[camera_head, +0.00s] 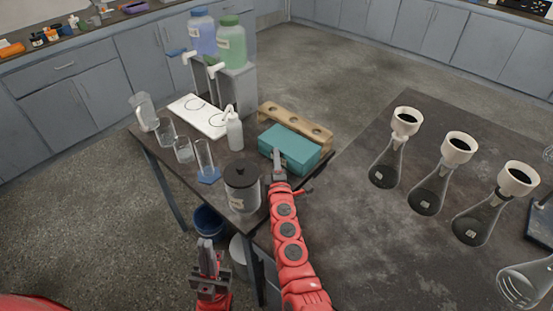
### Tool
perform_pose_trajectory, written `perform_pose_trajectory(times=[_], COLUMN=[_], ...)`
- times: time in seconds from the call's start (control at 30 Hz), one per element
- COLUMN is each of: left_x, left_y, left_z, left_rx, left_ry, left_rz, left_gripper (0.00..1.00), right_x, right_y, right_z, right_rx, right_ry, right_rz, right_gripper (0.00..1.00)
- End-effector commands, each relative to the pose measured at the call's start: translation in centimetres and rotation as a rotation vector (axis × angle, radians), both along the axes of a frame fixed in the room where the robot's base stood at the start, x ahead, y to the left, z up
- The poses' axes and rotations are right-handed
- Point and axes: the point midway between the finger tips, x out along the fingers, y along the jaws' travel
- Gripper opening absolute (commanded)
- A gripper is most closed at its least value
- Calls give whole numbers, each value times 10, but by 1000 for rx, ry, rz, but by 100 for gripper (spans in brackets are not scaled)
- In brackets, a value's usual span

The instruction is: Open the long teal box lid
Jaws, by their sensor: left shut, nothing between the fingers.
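The long teal box (291,147) sits on the dark table. Its lid looks closed, and a pale label shows on its front. My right gripper (277,160) is at the box's front left side, close to or touching it; I cannot tell which. Its fingers overlap in this view, so their opening is unclear. My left gripper (207,255) is low at the bottom of the view, in front of the table and well away from the box. It is shut and empty.
A wooden rack (282,116) stands right behind the box. A dark-lidded jar (241,187), a white wash bottle (234,130) and several glass beakers stand to its left. Flasks with funnels (395,150) stand on the right table. A blue bin (208,222) is on the floor.

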Motion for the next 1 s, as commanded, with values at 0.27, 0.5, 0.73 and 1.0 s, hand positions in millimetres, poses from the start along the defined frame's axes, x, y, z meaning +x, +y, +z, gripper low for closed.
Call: perform_pose_trajectory(times=[0.27,0.5,0.73,1.0], left_x=[0,0,0,0], left_y=[0,0,0,0], left_z=[0,0,0,0], left_rx=[0,0,0,0], left_ry=[0,0,0,0], left_rz=[0,0,0,0], left_gripper=[0,0,0,0], right_x=[0,0,0,0], right_y=[0,0,0,0], right_z=[0,0,-1,-1], right_rx=[0,0,0,0], right_ry=[0,1,1,1], right_rz=[0,1,1,1], right_gripper=[0,0,0,0])
